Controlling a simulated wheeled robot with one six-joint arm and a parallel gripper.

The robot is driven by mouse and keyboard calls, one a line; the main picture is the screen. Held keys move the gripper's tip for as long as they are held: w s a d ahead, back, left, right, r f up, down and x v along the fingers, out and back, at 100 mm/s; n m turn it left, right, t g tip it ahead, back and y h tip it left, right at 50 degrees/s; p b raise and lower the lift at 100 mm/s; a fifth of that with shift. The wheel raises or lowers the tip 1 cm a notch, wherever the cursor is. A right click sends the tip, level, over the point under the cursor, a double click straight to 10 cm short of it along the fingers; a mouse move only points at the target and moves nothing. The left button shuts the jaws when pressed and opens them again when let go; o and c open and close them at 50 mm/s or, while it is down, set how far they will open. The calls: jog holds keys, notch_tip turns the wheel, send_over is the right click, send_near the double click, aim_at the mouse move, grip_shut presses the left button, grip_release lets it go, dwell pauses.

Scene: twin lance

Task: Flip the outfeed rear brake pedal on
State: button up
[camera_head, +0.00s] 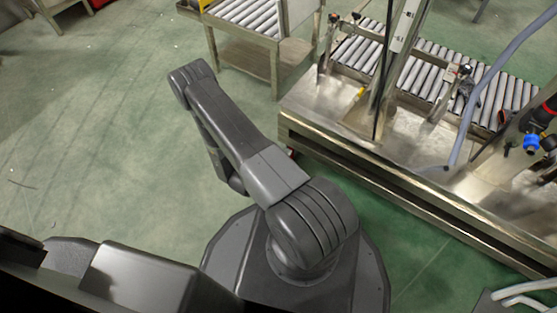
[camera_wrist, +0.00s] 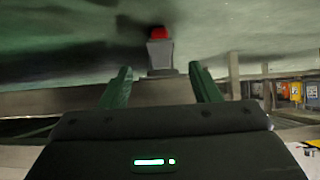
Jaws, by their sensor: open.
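A small red part (camera_wrist: 159,32) sits on the end of a grey bracket (camera_wrist: 160,53) in the wrist view, where the floor fills the top of the picture. It looks like a caster's brake pedal, but its on or off position cannot be told. A sliver of red (camera_head: 292,153) shows below the machine's edge in the head view, beside my arm. My gripper (camera_wrist: 160,68) is open and empty. Its two fingers stand on either side of the line to the bracket, apart from it. The gripper is hidden in the head view.
The steel machine frame (camera_head: 415,205) with its roller conveyor (camera_head: 420,73) fills the right side. A roller table (camera_head: 245,45) stands behind my arm. Green floor (camera_head: 110,130) is clear on the left. Grey hoses (camera_head: 525,295) lie at lower right.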

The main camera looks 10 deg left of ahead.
jog(key=p+v, duration=0.1)
jog(key=v, duration=0.5)
jog(key=shift+s+r, duration=0.2)
jog(key=b+x, duration=0.4)
jog(key=x, duration=0.8)
jog(key=shift+w+f, duration=0.15)
jog(key=shift+f, duration=0.2)
jog(key=shift+w+d+f, duration=0.25)
jog(key=shift+w+f, duration=0.05)
jog(key=shift+w, duration=0.25)
jog(key=shift+s+r, duration=0.1)
